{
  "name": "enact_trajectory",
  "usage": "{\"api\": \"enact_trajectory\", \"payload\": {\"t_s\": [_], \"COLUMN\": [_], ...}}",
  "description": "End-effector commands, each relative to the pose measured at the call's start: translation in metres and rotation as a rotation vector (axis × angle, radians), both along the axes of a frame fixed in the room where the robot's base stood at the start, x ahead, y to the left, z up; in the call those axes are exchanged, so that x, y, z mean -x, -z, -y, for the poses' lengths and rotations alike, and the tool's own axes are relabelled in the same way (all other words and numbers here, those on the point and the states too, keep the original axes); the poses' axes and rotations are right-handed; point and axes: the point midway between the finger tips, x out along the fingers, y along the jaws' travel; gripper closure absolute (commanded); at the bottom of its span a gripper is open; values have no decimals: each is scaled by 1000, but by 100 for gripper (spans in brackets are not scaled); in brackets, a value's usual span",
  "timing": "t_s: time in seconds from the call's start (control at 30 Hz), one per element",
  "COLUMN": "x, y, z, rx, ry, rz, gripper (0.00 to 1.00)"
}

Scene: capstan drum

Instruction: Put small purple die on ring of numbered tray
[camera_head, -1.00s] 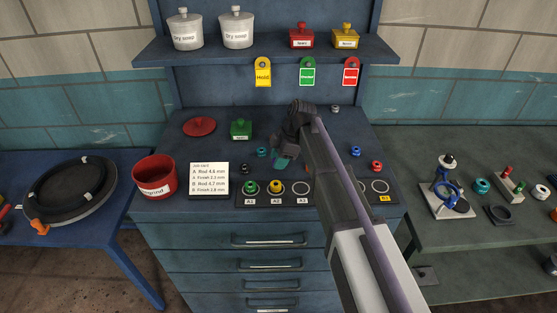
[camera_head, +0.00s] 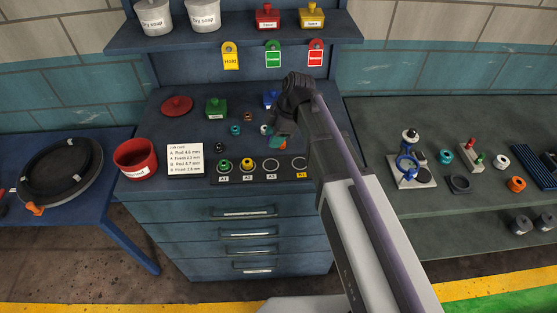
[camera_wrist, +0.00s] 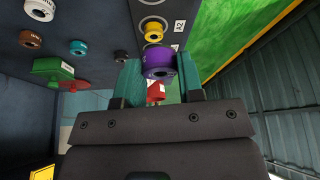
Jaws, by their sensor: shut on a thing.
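The small purple die (camera_wrist: 158,60) is held between the teal fingertips of my gripper (camera_wrist: 160,78) in the wrist view. In the head view my gripper (camera_head: 275,138) is just behind the numbered tray (camera_head: 236,178), and the die cannot be made out there. The tray's ring A1 holds a green die (camera_head: 224,165) and ring A2 a yellow die (camera_head: 247,163). The yellow die (camera_wrist: 153,32) also shows in the wrist view. Ring A3 (camera_head: 271,165) is empty. Ring B1 (camera_head: 299,163) shows no die; the rings farther right are hidden by my arm.
Small loose dies, including a teal one (camera_head: 236,129), lie behind the tray. A green box (camera_head: 215,108) and a red lid (camera_head: 177,105) stand farther back. A job card (camera_head: 185,159) and red bin (camera_head: 136,158) are left. A green-grey bench (camera_head: 440,205) is right.

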Motion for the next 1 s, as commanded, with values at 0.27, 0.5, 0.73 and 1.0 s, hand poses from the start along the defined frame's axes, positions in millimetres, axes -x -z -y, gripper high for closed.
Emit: {"api": "enact_trajectory", "payload": {"t_s": [0.27, 0.5, 0.73, 1.0], "x": [-1, -1, -1, -1], "y": [65, 77, 102, 104], "z": [-1, -1, -1, -1], "rx": [0, 0, 0, 0], "ry": [0, 0, 0, 0], "rz": [0, 0, 0, 0], "gripper": [92, 92, 92, 92]}}
